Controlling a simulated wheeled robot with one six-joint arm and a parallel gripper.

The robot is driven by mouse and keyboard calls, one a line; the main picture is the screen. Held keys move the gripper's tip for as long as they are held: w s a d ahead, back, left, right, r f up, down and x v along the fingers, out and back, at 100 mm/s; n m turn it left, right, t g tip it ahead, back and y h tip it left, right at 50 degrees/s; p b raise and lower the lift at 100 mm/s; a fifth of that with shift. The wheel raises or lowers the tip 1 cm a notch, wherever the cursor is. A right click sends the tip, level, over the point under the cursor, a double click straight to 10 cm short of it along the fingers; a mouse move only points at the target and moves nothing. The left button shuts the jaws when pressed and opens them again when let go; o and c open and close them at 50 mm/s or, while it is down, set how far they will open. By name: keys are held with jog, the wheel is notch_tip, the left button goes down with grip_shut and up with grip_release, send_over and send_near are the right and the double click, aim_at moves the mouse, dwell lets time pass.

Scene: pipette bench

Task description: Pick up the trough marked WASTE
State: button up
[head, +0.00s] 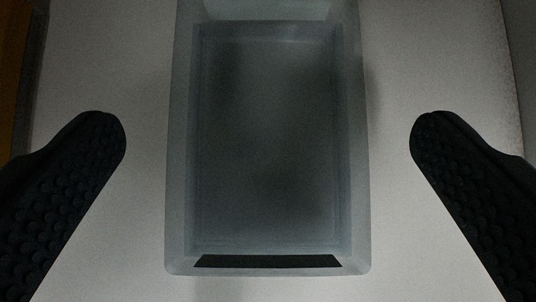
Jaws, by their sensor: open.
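A translucent grey-blue trough (181,150) with a rectangular hollow lies between the two fingers of my gripper (268,135) in the head view. Its far end runs out of the top of the picture. A dark strip shows along its near end, and no lettering can be read on it. My gripper is open. The black, bumpy fingertips stand apart from the trough, one on its left and one on its right, with a gap on each side.
The trough rests on a pale, plain surface (430,60) that is bare on both sides of it. An orange-brown strip (12,70) runs along the left edge of the picture. A darker edge (515,80) runs down the right side.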

aim_at(267, 72)
jog(key=shift+x, duration=2.7)
jog(key=shift+c, duration=0.4)
jog(key=c, duration=0.9)
jog(key=shift+s, duration=0.15)
